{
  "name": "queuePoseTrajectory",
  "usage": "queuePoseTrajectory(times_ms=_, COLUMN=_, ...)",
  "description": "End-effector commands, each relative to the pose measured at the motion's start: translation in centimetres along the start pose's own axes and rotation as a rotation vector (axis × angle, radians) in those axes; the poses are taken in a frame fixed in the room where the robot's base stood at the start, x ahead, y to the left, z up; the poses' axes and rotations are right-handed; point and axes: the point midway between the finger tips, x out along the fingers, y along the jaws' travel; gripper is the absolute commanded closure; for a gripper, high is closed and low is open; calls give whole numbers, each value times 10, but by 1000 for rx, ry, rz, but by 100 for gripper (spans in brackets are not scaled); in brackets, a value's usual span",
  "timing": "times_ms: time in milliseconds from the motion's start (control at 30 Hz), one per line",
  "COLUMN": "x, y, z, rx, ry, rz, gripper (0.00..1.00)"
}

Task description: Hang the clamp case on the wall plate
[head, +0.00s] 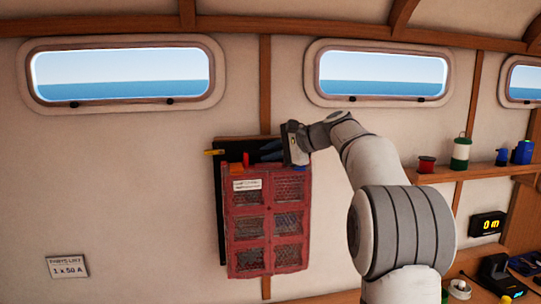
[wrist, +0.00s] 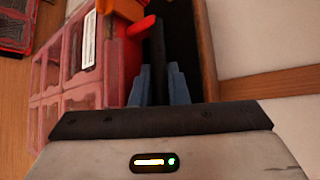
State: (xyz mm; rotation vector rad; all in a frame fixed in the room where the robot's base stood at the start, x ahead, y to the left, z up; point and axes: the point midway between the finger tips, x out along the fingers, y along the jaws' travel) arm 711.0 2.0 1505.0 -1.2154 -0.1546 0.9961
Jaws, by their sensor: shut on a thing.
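The clamp case (head: 268,222) is red with clear, mesh-like compartments and a white label. It hangs upright in front of the dark wall plate (head: 221,225), whose left and top edges show behind it. The case also shows at the left of the wrist view (wrist: 60,85). My gripper (head: 272,152) is at the top right of the case. In the wrist view its blue fingers (wrist: 158,85) are shut on a black bar, which looks like the case's handle. The plate shows dark beside the fingers (wrist: 185,45). I cannot tell whether the case is caught on the plate.
A yellow piece (head: 214,152) sticks out at the plate's upper left. A small sign (head: 67,267) is on the wall at lower left. A shelf (head: 470,173) at right holds spools and bottles.

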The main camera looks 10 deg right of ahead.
Motion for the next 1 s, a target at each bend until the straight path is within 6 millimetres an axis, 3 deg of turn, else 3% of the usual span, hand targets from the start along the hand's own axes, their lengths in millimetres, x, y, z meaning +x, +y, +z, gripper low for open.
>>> queuePoseTrajectory(times_ms=1000, x=-30, y=25, z=31, rx=-4, ry=-1, rz=-6, gripper=100)
